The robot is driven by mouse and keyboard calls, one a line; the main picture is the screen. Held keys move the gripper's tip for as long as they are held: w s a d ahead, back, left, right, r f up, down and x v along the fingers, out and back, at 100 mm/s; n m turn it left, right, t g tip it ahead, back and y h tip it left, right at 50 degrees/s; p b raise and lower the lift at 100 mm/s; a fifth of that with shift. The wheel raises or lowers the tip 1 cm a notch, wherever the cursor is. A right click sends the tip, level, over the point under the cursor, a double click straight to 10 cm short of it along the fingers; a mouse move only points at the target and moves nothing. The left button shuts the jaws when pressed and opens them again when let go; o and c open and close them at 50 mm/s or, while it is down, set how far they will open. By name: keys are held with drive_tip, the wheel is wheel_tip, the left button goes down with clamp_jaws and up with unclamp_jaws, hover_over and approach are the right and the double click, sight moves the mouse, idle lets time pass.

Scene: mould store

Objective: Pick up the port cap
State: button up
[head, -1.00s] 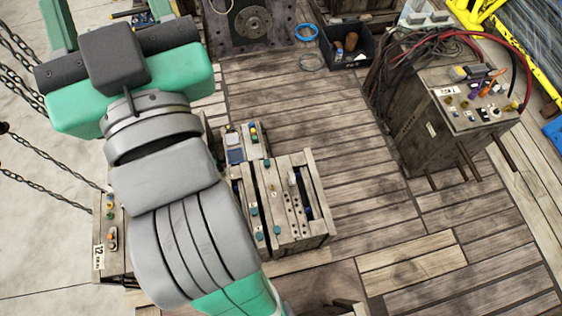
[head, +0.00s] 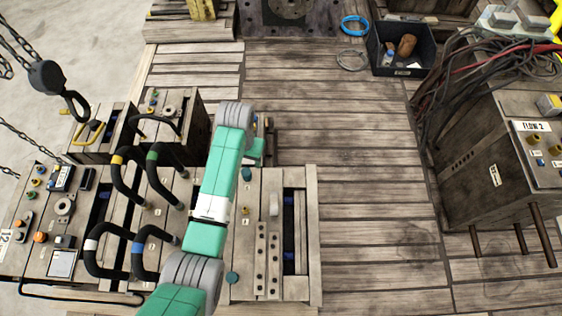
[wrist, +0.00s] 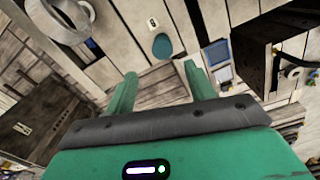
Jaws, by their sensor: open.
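A round teal cap (wrist: 162,45) sits on a pale wooden surface in the wrist view, just beyond and between my fingertips. My gripper (wrist: 160,76) is open, with its two green fingers apart and nothing between them. In the head view, two teal caps show on the slotted wooden mould block: one at the upper left of its top (head: 246,174) and one lower down (head: 232,278). I cannot tell which one the wrist view shows, or which is the port cap. My arm hides part of the block and most of my gripper in the head view.
Black looped hoses (head: 150,175) rise from the blocks left of my arm. A chain hook (head: 62,90) hangs at the upper left. A cabled wooden unit (head: 480,170) stands at the right, and a black bin (head: 402,45) behind. The plank floor between is clear.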

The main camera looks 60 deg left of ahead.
sight(246, 173)
drive_tip(key=shift+s+d, duration=0.1)
drive_tip(key=f+b, duration=0.1)
drive_tip(key=f, duration=0.1)
drive_tip(key=f+b, duration=0.1)
drive_tip(key=f, duration=0.2)
drive_tip(key=s+f+b, duration=0.1)
drive_tip(key=f+b, duration=0.1)
drive_tip(key=f, duration=0.1)
drive_tip(key=shift+s+d, duration=0.1)
drive_tip(key=shift+r, duration=0.2)
drive_tip(key=shift+c, duration=0.6)
clamp_jaws()
